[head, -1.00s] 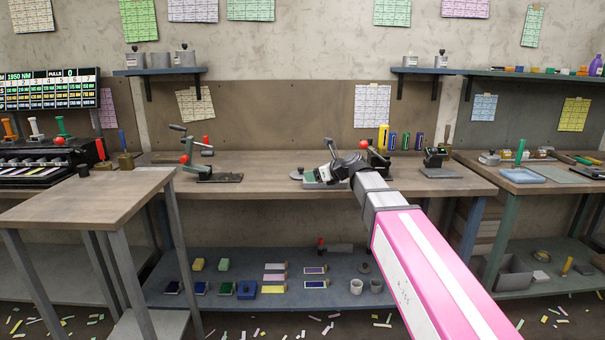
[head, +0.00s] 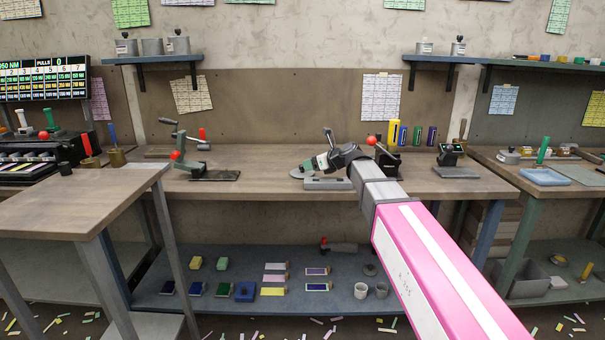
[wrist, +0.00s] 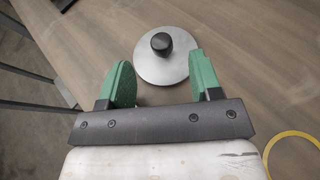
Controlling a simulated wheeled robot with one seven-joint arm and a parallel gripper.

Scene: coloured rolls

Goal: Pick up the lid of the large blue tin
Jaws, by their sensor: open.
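A round silver lid (wrist: 160,70) with a black knob (wrist: 161,43) lies flat on the wooden bench in the wrist view. In the head view, the lid (head: 299,173) shows partly behind my gripper (head: 309,167), near the bench's front edge. My gripper (wrist: 157,66) is open, with its two green fingers on either side of the near part of the lid. The knob is just beyond the fingertips and apart from them. I cannot tell which tin the lid belongs to, and no large blue tin is clearly seen.
A red-knobbed lever press (head: 380,158) and several coloured cylinders (head: 394,132) stand right of my arm. Another lever tool (head: 190,160) stands to the left. Grey lidded tins (head: 152,46) sit on the wall shelf. The bench (head: 262,165) between is clear.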

